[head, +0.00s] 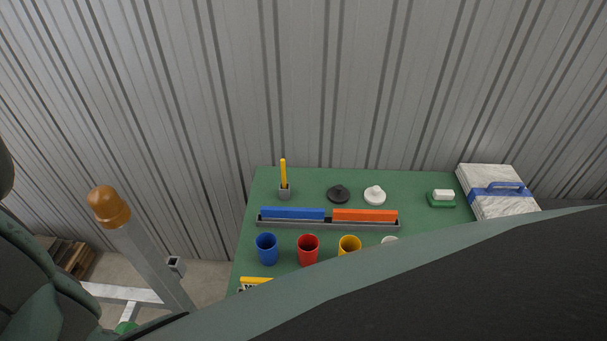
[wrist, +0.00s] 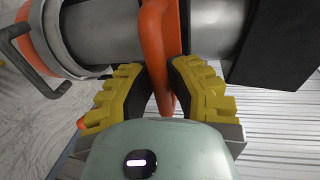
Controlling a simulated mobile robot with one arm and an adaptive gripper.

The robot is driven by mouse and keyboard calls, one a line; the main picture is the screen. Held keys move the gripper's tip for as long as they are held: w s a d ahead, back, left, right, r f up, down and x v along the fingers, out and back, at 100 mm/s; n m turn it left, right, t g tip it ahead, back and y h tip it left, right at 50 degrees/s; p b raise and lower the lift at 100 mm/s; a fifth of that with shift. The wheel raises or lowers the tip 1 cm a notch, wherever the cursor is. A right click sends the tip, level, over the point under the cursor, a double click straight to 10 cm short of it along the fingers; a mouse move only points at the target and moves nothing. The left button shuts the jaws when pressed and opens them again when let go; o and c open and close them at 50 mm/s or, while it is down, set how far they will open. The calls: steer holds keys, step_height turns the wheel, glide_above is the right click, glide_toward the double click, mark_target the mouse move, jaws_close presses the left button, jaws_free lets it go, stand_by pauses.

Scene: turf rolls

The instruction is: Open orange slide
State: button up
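In the wrist view, an orange slide (wrist: 160,35), a flat bar-like part with a rounded end, stands across a grey metal pipe (wrist: 215,28). My gripper (wrist: 158,72) has yellow ribbed fingers with dark inner pads. Its fingertips are on both sides of the orange slide and appear to press on it. The slide's lower end hangs between the fingers. How far the slide is pulled out is hidden. My gripper is not visible in the head view.
A green table (head: 420,222) holds a grey rail (head: 290,224) with blue (head: 293,213) and orange (head: 365,215) blocks, several cups and a white case (head: 497,205). An orange-capped post (head: 108,205) stands left. A dark part of me hides the table's front.

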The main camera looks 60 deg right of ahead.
jaws_close()
steer(key=shift+s, duration=0.1)
steer(key=shift+s, duration=0.15)
steer(key=f+b+v, duration=0.2)
steer(key=b+v, duration=0.2)
steer(key=v, duration=0.7)
steer(key=shift+s+d, duration=0.15)
steer(key=o, duration=0.6)
jaws_free()
